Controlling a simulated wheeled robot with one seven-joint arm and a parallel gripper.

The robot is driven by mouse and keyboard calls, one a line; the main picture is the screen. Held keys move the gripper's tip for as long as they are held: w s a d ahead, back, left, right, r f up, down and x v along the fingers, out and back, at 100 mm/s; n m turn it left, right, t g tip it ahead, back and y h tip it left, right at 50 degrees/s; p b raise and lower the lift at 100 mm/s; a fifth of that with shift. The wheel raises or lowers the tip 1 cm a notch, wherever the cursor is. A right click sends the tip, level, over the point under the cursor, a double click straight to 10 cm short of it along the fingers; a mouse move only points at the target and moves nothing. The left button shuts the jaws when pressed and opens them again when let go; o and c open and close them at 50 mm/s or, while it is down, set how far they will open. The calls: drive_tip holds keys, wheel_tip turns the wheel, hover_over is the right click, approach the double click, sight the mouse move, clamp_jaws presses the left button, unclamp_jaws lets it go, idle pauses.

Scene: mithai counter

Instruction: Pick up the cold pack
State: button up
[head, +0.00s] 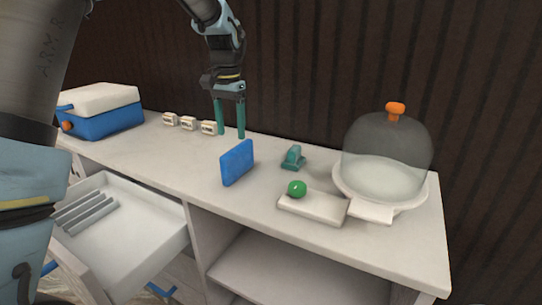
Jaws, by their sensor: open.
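A blue rectangular block, which looks like the cold pack (237,163), stands upright on its edge on the white counter (170,150), near the front edge. My gripper (230,137) is above the counter, pointing down, with its two teal fingers apart and nothing between them. In the picture it is just above and slightly left of the blue pack. The fingertips appear apart from the pack, behind it; the exact gap is hard to tell.
Left are a blue cooler with white lid (103,98) and small white blocks (188,123). Right are a teal object (293,156), a green ball (296,188) on a white slab (315,207), and a glass dome (388,150). An open drawer (160,240) juts out below.

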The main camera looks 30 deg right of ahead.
sight(238, 160)
drive_tip(key=shift+s+d+f, duration=0.15)
drive_tip(key=shift+d, duration=0.4)
drive_tip(key=shift+s+d+f, duration=0.15)
drive_tip(key=shift+d, duration=0.4)
wheel_tip(238, 160, down, 4)
drive_tip(key=shift+f+p, duration=0.25)
drive_tip(key=shift+p, duration=0.2)
drive_tip(key=shift+w+a+f+p, duration=0.15)
drive_tip(key=shift+f+p, duration=0.2)
drive_tip(key=shift+f, duration=0.55)
drive_tip(key=shift+w+a+f+p, duration=0.1)
drive_tip(key=shift+f+p, duration=0.2)
drive_tip(key=shift+f, duration=0.65)
drive_tip(key=shift+w+a+f+p, duration=0.15)
drive_tip(key=shift+f+p, duration=0.2)
drive_tip(key=shift+f, duration=0.55)
drive_tip(key=shift+s, duration=0.1)
clamp_jaws()
